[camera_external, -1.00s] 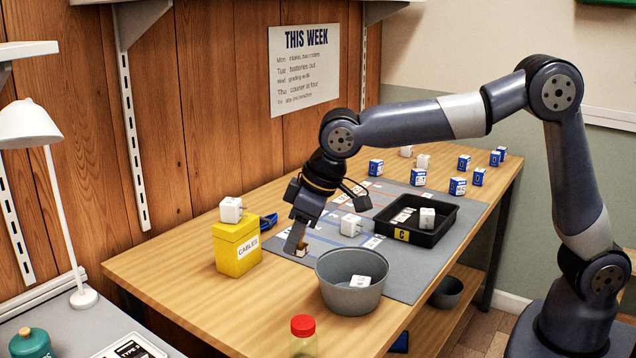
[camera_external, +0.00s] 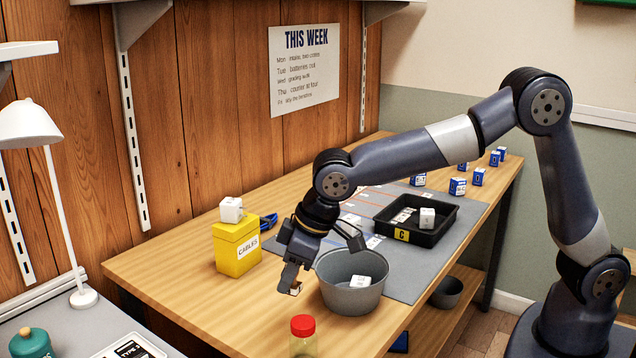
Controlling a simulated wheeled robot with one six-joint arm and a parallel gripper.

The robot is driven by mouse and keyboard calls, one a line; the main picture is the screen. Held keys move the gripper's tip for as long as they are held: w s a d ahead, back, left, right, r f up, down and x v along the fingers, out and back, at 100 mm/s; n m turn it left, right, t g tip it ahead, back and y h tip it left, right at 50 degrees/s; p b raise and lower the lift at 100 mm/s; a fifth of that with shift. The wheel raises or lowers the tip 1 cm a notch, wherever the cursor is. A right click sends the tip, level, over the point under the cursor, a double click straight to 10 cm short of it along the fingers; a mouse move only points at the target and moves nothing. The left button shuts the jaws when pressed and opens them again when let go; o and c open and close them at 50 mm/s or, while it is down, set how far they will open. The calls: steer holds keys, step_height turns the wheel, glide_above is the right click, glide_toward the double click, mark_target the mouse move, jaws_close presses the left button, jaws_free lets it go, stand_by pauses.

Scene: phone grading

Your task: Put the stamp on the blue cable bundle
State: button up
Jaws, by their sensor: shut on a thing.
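My gripper (camera_external: 292,287) points down over the bare wood at the table's front, left of the grey bowl. It is shut on a small tan and brown piece, the stamp (camera_external: 295,291), mostly hidden by the fingers. The stamp appears to be a little above the table. The blue cable bundle (camera_external: 268,222) lies on the table behind the gripper, just right of the yellow box, and is apart from the gripper.
The yellow CABLES box (camera_external: 232,258) has a white cube-shaped charger (camera_external: 231,210) on top. The grey bowl (camera_external: 350,298) holds a white charger. A black tray (camera_external: 446,238) marked C sits on the grey mat (camera_external: 405,284). A red-capped jar (camera_external: 303,326) stands in front.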

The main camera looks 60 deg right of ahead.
mark_target(282, 327)
step_height(282, 327, down, 9)
steer(key=shift+r, duration=0.2)
stand_by(0.3)
steer(key=shift+f, duration=0.2)
steer(key=o, duration=1)
steer(key=shift+c, duration=0.2)
steer(key=shift+r, duration=0.1)
steer(key=v, duration=1)
steer(key=shift+s+a+r, duration=0.25)
steer(key=shift+s+r, duration=0.05)
steer(key=shift+s, duration=0.1)
steer(key=shift+c, duration=0.2)
